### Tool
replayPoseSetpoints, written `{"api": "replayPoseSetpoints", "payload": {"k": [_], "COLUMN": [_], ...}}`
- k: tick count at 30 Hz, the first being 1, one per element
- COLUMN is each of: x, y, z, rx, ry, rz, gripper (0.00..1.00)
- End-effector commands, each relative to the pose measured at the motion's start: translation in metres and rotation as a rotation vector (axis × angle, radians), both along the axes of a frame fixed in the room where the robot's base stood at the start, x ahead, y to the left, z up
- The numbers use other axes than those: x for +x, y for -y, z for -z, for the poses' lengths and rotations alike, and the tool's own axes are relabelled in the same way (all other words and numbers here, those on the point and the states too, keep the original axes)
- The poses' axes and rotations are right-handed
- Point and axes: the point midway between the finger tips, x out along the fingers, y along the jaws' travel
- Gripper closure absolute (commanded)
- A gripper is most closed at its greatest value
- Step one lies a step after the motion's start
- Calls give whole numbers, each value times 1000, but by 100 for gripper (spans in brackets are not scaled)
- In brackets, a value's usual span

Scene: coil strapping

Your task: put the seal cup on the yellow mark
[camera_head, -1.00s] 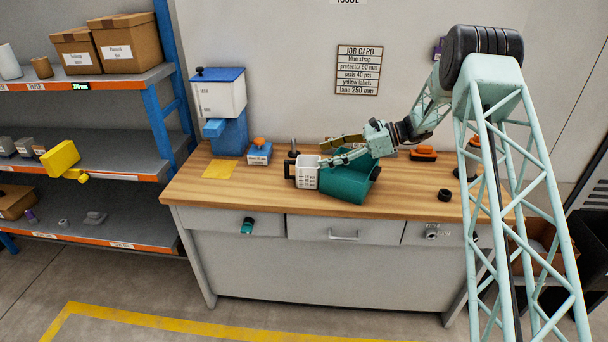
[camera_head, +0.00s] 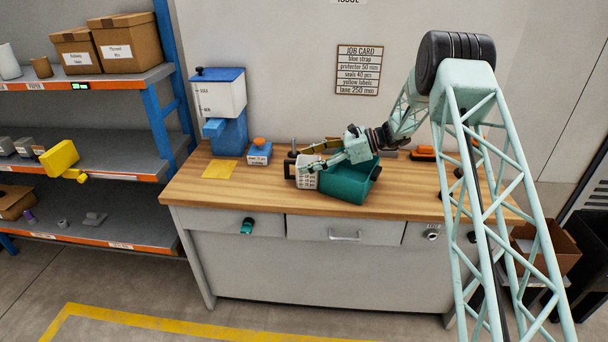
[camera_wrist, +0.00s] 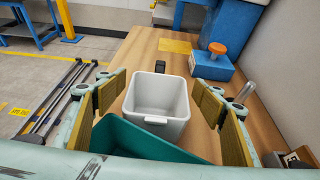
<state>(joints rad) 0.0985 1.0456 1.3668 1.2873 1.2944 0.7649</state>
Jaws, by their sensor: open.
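The seal cup (camera_head: 306,178) is a white, roughly square cup with a dark handle. It stands upright on the bench beside a teal bin. In the wrist view the seal cup (camera_wrist: 157,104) looks empty and sits between my open fingers, with its handle on the far side. My gripper (camera_head: 318,158) is open, with its fingers on either side of the cup; I cannot tell whether they touch it. The yellow mark (camera_head: 219,169) is a flat yellow square on the bench, left of the cup. It also shows in the wrist view (camera_wrist: 174,46), beyond the cup.
The teal bin (camera_head: 345,188) lies right beside the cup, under my gripper. A blue-and-white dispenser (camera_head: 220,110) stands behind the mark. A small blue box with an orange knob (camera_head: 259,153) stands between mark and cup. The bench front left is clear.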

Motion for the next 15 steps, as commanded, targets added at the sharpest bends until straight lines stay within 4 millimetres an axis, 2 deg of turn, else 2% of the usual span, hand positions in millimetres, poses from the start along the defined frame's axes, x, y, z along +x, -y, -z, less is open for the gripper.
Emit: {"api": "replayPoseSetpoints", "payload": {"k": [8, 15], "x": [0, 0], "y": [-7, -29], "z": [3, 12], "rx": [0, 0], "ry": [0, 0], "rz": [-1, -1], "gripper": [38, 38]}}
